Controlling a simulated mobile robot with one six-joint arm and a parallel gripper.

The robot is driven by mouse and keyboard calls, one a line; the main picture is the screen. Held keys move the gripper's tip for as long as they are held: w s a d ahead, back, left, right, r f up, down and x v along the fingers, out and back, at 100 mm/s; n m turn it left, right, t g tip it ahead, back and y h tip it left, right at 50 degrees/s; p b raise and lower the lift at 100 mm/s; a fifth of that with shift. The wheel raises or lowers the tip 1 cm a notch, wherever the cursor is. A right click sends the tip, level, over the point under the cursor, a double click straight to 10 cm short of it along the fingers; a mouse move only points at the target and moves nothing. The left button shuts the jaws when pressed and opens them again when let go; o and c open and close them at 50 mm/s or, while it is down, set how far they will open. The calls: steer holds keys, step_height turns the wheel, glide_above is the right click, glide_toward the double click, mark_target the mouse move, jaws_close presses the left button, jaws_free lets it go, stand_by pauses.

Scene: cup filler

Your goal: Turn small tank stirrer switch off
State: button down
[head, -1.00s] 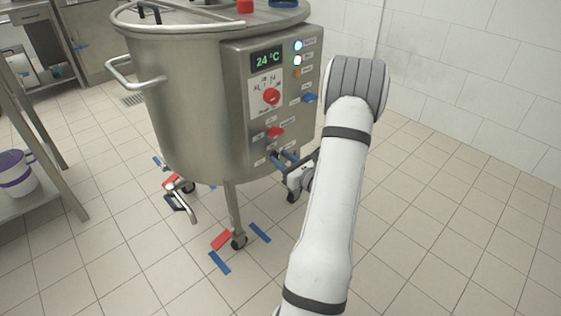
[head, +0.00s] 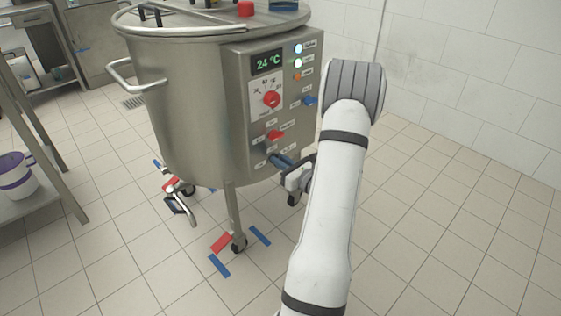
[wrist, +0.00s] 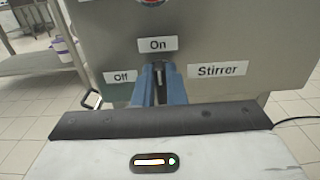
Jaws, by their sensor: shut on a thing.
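The small tank (head: 185,100) is a steel vessel with a control panel (head: 240,120) on its right side. In the wrist view, the stirrer switch (wrist: 158,67) is at the panel's lower part, with a "Stirrer" label (wrist: 218,70) to its right. An "On" label (wrist: 158,44) is above it and an "Off" label (wrist: 121,77) to its left. The switch's visible part points up toward "On". My gripper (head: 277,158) reaches the panel's bottom. Its blue fingers (wrist: 158,88) are shut on the switch and hide most of it.
Above on the panel are a red switch (head: 275,135), a red dial (head: 271,99), a blue switch (head: 310,101) and a 24 °C display (head: 267,62). A steel table (head: 45,195) with a purple-and-white bucket (head: 14,176) stands left. The tiled floor is clear at right.

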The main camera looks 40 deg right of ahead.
steer(key=shift+f+n+b, duration=0.1)
steer(key=shift+n+b, duration=0.2)
steer(key=n+b, duration=0.1)
steer(key=n, duration=0.4)
steer(key=n+b, duration=0.2)
steer(key=n, duration=0.4)
steer(key=a+f+n+b, duration=0.1)
steer(key=n+b, duration=0.1)
steer(key=n, duration=0.4)
steer(key=shift+s+a, duration=0.1)
steer(key=shift+f+n, duration=0.1)
steer(key=shift+n, duration=0.2)
stand_by(0.3)
steer(key=c, duration=1.5)
jaws_free()
